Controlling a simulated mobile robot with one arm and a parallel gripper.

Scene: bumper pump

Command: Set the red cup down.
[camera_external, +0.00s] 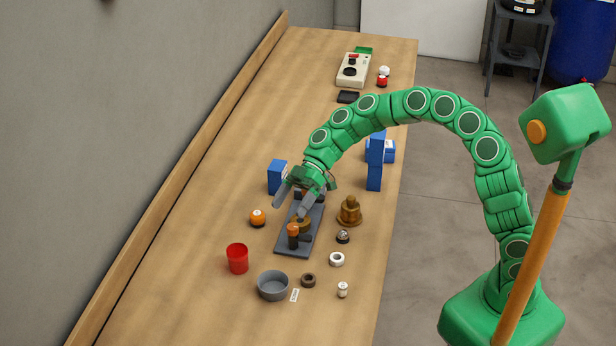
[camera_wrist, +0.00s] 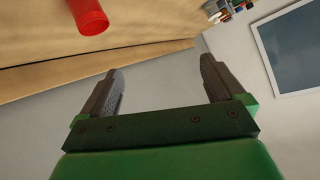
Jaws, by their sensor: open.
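The red cup (camera_external: 237,258) stands on the wooden table at the left of the group of objects in the external view. It also shows at the top left of the wrist view (camera_wrist: 88,17). My gripper (camera_external: 290,203) is open above the dark grey plate, up and to the right of the cup in the external view. Nothing is between its fingers in the wrist view (camera_wrist: 157,80). The gripper and the cup are apart.
A grey bowl (camera_external: 272,286) stands near the cup, with a brown ring (camera_external: 308,280) beside it. An orange ball (camera_external: 258,218), a brass figure (camera_external: 349,212) and blue blocks (camera_external: 375,165) surround the dark plate (camera_external: 292,249). The table's front left is clear.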

